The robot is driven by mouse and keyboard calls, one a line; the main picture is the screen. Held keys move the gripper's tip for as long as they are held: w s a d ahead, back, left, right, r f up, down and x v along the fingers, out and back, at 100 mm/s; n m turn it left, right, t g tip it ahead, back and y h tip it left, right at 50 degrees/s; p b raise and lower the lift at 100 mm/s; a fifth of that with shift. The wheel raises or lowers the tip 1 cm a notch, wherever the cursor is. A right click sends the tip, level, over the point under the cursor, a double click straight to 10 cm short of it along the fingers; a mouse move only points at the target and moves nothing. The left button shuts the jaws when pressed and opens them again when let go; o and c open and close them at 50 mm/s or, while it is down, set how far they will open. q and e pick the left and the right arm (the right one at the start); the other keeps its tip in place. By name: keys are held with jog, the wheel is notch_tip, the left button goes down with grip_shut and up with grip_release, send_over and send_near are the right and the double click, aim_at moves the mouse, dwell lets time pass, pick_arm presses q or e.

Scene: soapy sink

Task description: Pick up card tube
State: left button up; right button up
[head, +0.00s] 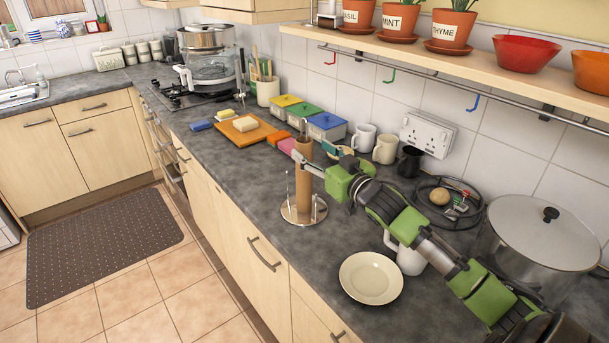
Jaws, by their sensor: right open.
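The brown card tube (304,189) stands upright on a round metal holder (291,213) on the dark worktop. The holder's thin side rod stands beside it. My right gripper (311,155) reaches in from the lower right and is open at the upper part of the tube. One pale finger crosses in front of the tube and hides part of it. I cannot tell whether the finger touches the tube. My left gripper is not in view.
A cream plate (371,278) and a white mug (405,257) sit near my right arm, with a large lidded pot (540,237) at right. Mugs (385,148) and lidded boxes (326,126) line the wall. Worktop left of the holder is clear.

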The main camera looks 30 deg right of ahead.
jog(key=w, duration=0.1)
jog(key=w+p, duration=0.1)
jog(key=w, duration=0.1)
jog(key=shift+w+a, duration=0.2)
jog(key=shift+w, duration=0.05)
jog(key=shift+w+f, duration=0.2)
jog(key=shift+w, duration=0.05)
jog(key=shift+s, duration=0.1)
jog(key=c, duration=0.9)
jog(key=shift+r, duration=0.15)
